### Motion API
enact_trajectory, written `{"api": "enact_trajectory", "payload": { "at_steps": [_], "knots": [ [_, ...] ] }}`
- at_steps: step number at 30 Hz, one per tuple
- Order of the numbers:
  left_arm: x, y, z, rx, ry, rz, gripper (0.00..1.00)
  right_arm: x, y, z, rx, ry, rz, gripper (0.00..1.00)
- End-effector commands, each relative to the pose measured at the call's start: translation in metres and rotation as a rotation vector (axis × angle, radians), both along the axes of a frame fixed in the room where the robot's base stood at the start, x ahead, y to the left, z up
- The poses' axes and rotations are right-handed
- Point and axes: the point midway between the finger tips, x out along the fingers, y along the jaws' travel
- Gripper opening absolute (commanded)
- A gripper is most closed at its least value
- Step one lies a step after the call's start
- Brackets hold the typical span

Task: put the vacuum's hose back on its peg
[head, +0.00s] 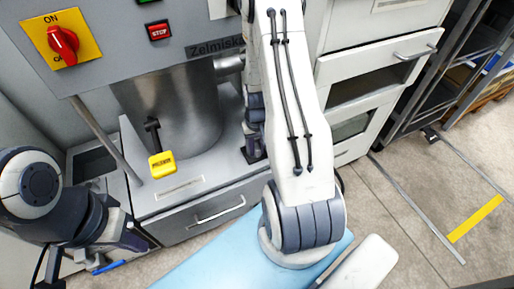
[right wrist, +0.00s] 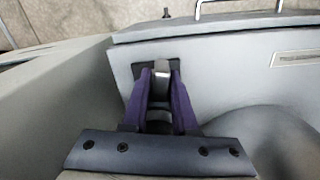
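I cannot make out the vacuum, its hose or its peg in either view. My left gripper (head: 138,240) is at the lower left of the head view, low in front of the grey cabinet; its finger gap is not clear. My right gripper (head: 254,150) is small and dark beside the cabinet's right end, partly hidden behind my right arm. In the right wrist view its two purple fingers (right wrist: 161,82) stand on both sides of a narrow grey piece (right wrist: 161,70), in front of a dark square plate. I cannot tell whether they grip it.
A machine panel has a red switch (head: 63,42) and a stop button (head: 159,31). Below it are a steel cylinder (head: 180,105), a yellow-tagged lever (head: 162,164) and a drawer (head: 205,212). White drawers (head: 375,65) stand right. The floor (head: 420,185) at right is largely clear.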

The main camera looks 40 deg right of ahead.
Motion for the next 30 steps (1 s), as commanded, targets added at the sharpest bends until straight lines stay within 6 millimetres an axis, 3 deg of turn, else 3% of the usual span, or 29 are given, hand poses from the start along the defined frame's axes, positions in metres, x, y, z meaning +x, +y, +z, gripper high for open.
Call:
{"api": "enact_trajectory", "payload": {
  "at_steps": [2, 13, 24, 30],
  "knots": [
    [0.0, 0.0, 0.0, 0.0, 0.0, 0.0, 0.0, 0.0, 0.0, 0.0, 0.0, -0.001, 0.0, 0.55],
    [0.0, 0.0, 0.003, 0.0, 0.0, 0.0, 0.0, 0.0, 0.0, 0.006, 0.0, 0.0, 0.0, 0.55],
    [0.0, 0.0, 0.033, 0.0, 0.0, 0.0, 0.0, 0.001, -0.001, 0.075, -0.002, -0.004, 0.0, 0.55],
    [0.0, 0.0, 0.041, 0.0, 0.0, 0.0, 0.0, 0.001, -0.001, 0.1, 0.0, -0.001, 0.0, 0.55]
  ]
}}
